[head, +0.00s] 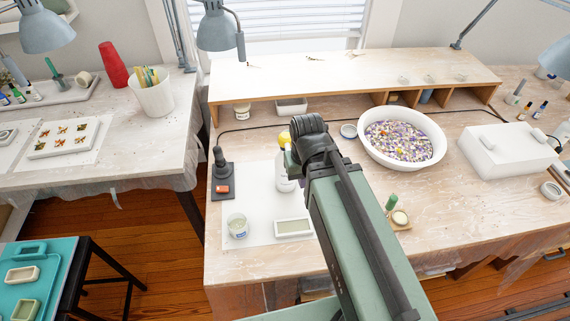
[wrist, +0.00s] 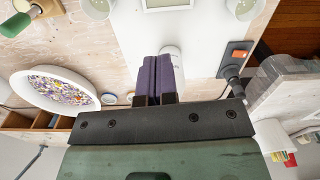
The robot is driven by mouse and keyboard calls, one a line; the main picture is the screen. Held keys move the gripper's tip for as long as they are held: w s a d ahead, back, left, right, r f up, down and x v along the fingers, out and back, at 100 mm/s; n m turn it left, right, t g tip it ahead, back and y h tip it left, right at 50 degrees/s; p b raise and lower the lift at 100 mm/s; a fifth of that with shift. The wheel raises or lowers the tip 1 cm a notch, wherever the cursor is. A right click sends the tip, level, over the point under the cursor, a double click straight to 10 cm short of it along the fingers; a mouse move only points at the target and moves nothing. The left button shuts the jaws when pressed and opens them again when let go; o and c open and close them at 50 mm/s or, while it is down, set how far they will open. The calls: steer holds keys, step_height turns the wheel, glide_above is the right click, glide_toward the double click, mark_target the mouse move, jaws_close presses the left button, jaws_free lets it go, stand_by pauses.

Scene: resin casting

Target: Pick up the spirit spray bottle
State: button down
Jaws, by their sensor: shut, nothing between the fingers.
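The spirit spray bottle (head: 283,182) is white with a yellow top. It stands upright on the white mat (head: 262,205) in the head view, partly hidden behind my arm. In the wrist view part of a white rounded shape, likely the bottle (wrist: 174,50), shows just beyond my fingers. My gripper (wrist: 156,60) has its purple fingers shut together with nothing between them. It is close to the bottle; I cannot tell whether they touch. In the head view my arm hides the fingers.
A black tool with an orange part (head: 222,180) stands left of the bottle. A cup (head: 237,226) and a shallow tray (head: 293,227) are at the mat's front. A white bowl of coloured chips (head: 437,145) is to the right. A wooden shelf (head: 350,75) runs along the back.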

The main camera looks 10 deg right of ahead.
steer(key=c, duration=1.8)
jaws_free()
steer(key=o, duration=1.8)
steer(key=shift+f, duration=0.1)
